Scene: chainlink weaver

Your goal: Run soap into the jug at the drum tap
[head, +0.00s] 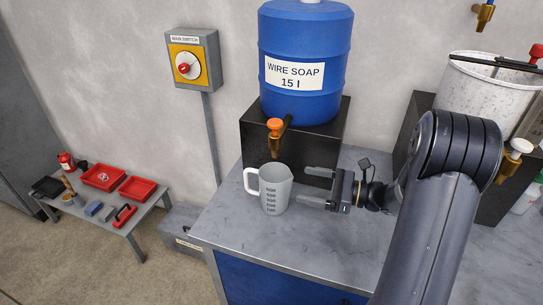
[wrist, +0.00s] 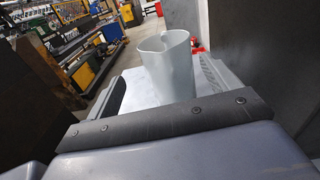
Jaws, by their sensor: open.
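The grey measuring jug (head: 275,190) stands upright on the grey bench top, its handle to the left. It also shows in the wrist view (wrist: 168,66), beyond and between my fingers. The blue soap drum (head: 304,45), labelled WIRE SOAP 15 l, sits on a black stand (head: 262,148). Its brass tap (head: 275,148) with an orange knob (head: 275,126) points down just above the jug's back rim. My gripper (head: 316,187) is open and empty to the right of the jug, fingers pointing left at it. No soap stream is visible.
A white speckled bucket (head: 490,90) with a white-knobbed tap stands at the right, behind my arm. A main switch box (head: 192,60) is on the wall. A low table (head: 150,205) with red trays stands at the left. The bench front (head: 250,235) is clear.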

